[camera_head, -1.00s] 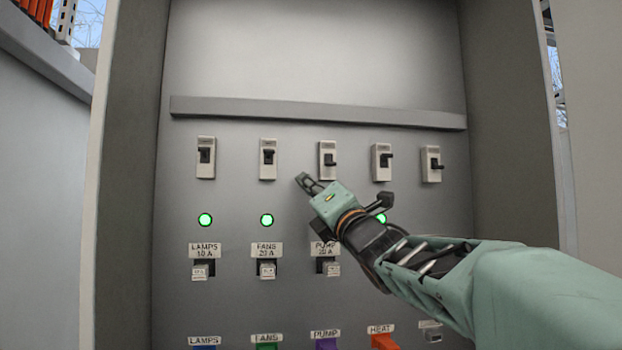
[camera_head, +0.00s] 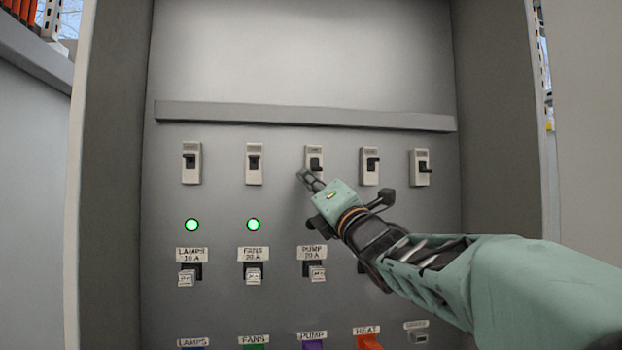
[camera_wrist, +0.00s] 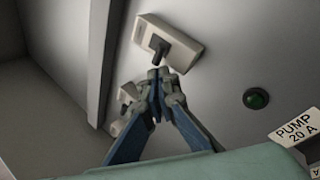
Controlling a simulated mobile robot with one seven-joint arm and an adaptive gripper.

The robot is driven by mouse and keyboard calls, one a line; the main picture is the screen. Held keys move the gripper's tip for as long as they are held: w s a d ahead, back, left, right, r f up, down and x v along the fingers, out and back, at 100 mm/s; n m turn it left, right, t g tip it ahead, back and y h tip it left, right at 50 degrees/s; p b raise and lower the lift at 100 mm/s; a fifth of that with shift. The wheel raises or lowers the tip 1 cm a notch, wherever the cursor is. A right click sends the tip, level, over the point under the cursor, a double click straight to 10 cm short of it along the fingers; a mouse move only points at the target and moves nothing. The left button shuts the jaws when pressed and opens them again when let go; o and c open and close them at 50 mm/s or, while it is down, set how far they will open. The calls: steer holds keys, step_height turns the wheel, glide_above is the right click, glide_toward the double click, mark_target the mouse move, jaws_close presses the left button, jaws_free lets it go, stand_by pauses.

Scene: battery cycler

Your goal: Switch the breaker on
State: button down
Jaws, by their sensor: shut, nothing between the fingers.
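A row of pale breakers with dark levers runs across the grey panel. The middle breaker (camera_head: 314,157), above the PUMP label (camera_head: 313,253), has its lever right above my gripper (camera_head: 306,179). My gripper is shut and empty, its tips just below that lever. In the wrist view the breaker (camera_wrist: 182,37) and its dark lever (camera_wrist: 158,46) lie just beyond the closed fingertips (camera_wrist: 157,76). Whether they touch the lever I cannot tell. The pump lamp (camera_wrist: 256,98) is dark green and unlit in the wrist view; my arm hides it in the head view.
Neighbouring breakers stand left (camera_head: 254,165) and right (camera_head: 370,167), close to my gripper. The lamps above LAMPS (camera_head: 192,225) and FANS (camera_head: 253,224) glow green. A grey ledge (camera_head: 300,115) juts out above the breakers. Cabinet side walls bound the panel.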

steer(key=shift+r, duration=0.1)
steer(key=shift+s+r+p, duration=0.1)
steer(key=shift+p, duration=0.65)
steer(key=shift+g, duration=0.3)
steer(key=shift+s+r+m+g+h+p, duration=0.15)
steer(key=shift+r+m+g+h+p, duration=0.25)
steer(key=shift+p, duration=0.6)
steer(key=shift+s+r+m+g+h+p, duration=0.15)
steer(key=shift+g+h+p, duration=0.3)
steer(key=shift+p, duration=0.5)
steer(key=shift+d+r+p, duration=0.1)
steer(key=shift+p, duration=0.3)
steer(key=shift+s+r, duration=0.1)
steer(key=shift+r, duration=0.05)
steer(key=shift+d+r, duration=0.1)
steer(key=shift+r, duration=0.1)
